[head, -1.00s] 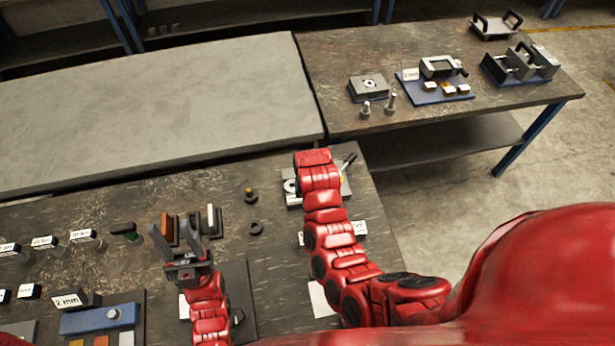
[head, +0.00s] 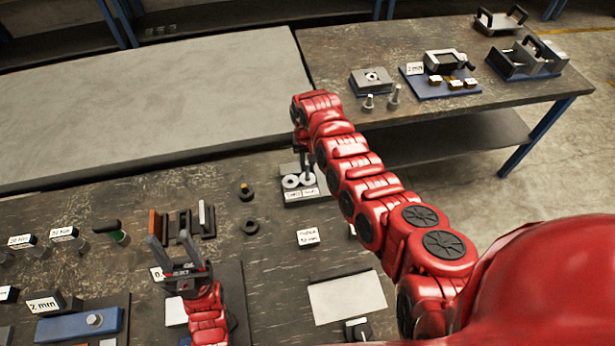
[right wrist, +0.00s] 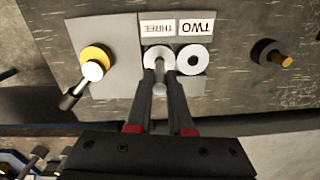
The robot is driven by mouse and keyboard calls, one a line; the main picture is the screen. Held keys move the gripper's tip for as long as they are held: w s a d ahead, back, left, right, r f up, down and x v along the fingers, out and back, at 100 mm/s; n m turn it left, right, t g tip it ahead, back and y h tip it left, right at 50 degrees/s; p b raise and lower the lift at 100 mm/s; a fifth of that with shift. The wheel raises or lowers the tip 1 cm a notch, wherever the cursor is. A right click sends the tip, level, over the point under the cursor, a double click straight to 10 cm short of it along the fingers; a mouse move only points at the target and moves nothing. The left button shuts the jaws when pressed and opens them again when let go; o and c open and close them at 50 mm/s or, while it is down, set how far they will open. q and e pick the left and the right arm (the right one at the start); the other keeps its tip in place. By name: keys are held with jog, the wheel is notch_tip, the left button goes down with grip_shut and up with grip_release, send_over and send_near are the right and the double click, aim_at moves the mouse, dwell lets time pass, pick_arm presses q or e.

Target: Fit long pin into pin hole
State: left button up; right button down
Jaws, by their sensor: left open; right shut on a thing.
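My right gripper (right wrist: 160,82) is shut on a slim grey pin (right wrist: 160,73), seen between its fingertips in the right wrist view. It is over a grey plate (right wrist: 118,80) with two white rings, the ring labelled THREE (right wrist: 152,52) and the ring labelled TWO (right wrist: 193,60). The pin overlaps the THREE ring in this view; I cannot tell whether it is in the hole or above it. In the head view the right gripper (head: 304,158) is at the plate's far side, partly hidden by my arm. My left gripper (head: 169,245) is open and empty above the near table.
A lever with a yellow and white knob (right wrist: 93,65) stands beside the rings. A dark ring (head: 250,227) and a small post (head: 245,192) are left of the plate. A block with a hole (head: 372,80) and two upright pins (head: 394,95) are on the far table.

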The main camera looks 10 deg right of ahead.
aim_at(308, 170)
jog(key=shift+w, duration=0.1)
notch_tip(308, 170, down, 3)
jog(key=b, duration=0.3)
jog(key=shift+f, duration=0.2)
jog(key=shift+w+f, duration=0.1)
jog(key=shift+f, duration=0.05)
jog(key=c, duration=0.8)
grip_release()
jog(key=shift+r, duration=0.2)
